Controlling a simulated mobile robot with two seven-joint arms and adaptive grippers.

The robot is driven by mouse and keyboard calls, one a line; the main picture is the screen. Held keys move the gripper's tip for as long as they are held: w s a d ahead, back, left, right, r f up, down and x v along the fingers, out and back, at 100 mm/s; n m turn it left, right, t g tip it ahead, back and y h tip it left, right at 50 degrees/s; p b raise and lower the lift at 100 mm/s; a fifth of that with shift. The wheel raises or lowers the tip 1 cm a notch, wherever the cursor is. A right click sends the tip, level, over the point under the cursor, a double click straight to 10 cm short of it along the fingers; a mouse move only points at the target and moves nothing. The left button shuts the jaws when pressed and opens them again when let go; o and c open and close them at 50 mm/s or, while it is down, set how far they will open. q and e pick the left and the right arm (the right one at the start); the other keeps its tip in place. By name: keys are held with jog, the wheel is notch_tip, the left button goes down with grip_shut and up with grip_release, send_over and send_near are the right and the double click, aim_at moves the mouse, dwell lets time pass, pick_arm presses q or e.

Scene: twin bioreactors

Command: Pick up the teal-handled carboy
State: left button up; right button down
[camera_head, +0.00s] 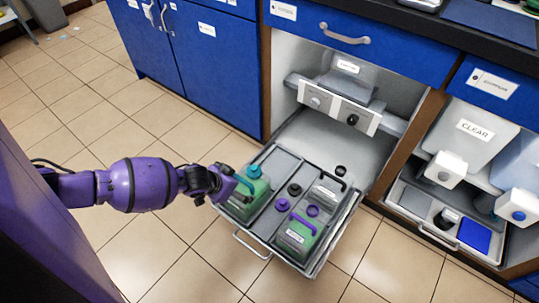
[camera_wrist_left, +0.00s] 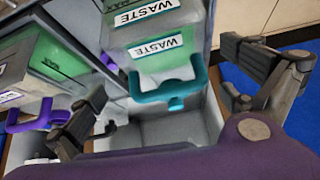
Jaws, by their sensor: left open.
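In the left wrist view, the green carboy body (camera_wrist_left: 165,57) has WASTE labels, and the teal handle (camera_wrist_left: 176,92) lies between the spread fingers of my left gripper (camera_wrist_left: 165,85). The fingers are open, and neither appears to touch the handle. The right gripper is not in view.
A purple-handled green carboy (camera_head: 296,238) stands to the right in the same tray (camera_head: 272,262). It shows at the left in the wrist view (camera_wrist_left: 28,75). Loose caps lie between them. A cabinet with CLEAR containers (camera_head: 478,136) is at the right.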

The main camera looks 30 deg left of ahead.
aim_at(243, 186)
pick_arm(q)
jog(key=shift+n, duration=0.3)
jog(key=b+x, duration=0.5)
jog(key=x, duration=0.3)
jog(key=shift+a, duration=0.25)
jog(key=shift+r, duration=0.15)
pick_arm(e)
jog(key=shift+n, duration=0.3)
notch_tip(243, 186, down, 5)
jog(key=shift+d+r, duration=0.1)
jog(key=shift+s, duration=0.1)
pick_arm(q)
jog(key=c, duration=1.7)
jog(key=shift+w+r, duration=0.15)
jog(key=shift+c, duration=0.3)
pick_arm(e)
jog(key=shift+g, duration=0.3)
pick_arm(q)
jog(key=shift+r, duration=0.1)
